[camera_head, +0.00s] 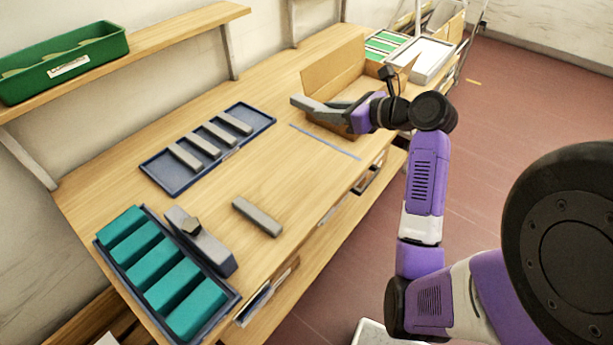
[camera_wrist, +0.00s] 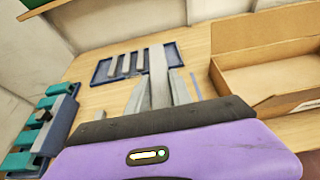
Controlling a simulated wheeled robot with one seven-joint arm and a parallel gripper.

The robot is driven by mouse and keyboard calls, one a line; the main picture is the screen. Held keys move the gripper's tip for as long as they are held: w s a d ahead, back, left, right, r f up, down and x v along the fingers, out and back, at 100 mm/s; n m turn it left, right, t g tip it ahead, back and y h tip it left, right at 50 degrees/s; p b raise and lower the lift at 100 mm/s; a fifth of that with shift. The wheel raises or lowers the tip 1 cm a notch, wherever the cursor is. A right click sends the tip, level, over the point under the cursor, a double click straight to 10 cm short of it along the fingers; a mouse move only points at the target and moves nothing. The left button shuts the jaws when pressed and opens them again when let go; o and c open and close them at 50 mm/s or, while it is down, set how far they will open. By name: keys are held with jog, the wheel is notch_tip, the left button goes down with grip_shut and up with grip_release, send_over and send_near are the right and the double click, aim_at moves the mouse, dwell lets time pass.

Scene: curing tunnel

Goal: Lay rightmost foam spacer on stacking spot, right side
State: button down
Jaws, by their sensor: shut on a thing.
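My gripper (camera_head: 312,106) is above the bench in front of the open cardboard box. In the wrist view my gripper (camera_wrist: 160,88) is shut on a long grey foam spacer (camera_wrist: 157,66), which points forward from between the fingers. Several more grey foam spacers (camera_head: 203,144) lie side by side in a shallow blue tray (camera_head: 160,179); the tray also shows in the wrist view (camera_wrist: 98,72). Another grey bar (camera_head: 257,217) lies alone on the bench nearer the front. I cannot clearly tell which mark is the stacking spot; a thin blue line (camera_head: 325,141) runs across the bench near the box.
The open cardboard box (camera_head: 333,66) stands behind my gripper. A blue tray of teal blocks (camera_head: 150,262) with a dark grey device (camera_head: 202,241) beside it is at front left. A green bin (camera_head: 62,58) sits on the shelf. Bench between the tray and blue line is clear.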

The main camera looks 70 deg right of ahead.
aim_at(326, 169)
notch_tip(326, 169, down, 18)
jog(key=shift+r+b, duration=0.1)
jog(key=shift+b, duration=0.65)
jog(key=c, duration=1.1)
grip_release()
jog(key=shift+c, duration=0.2)
jog(key=shift+s, duration=0.1)
jog(key=v, duration=1.2)
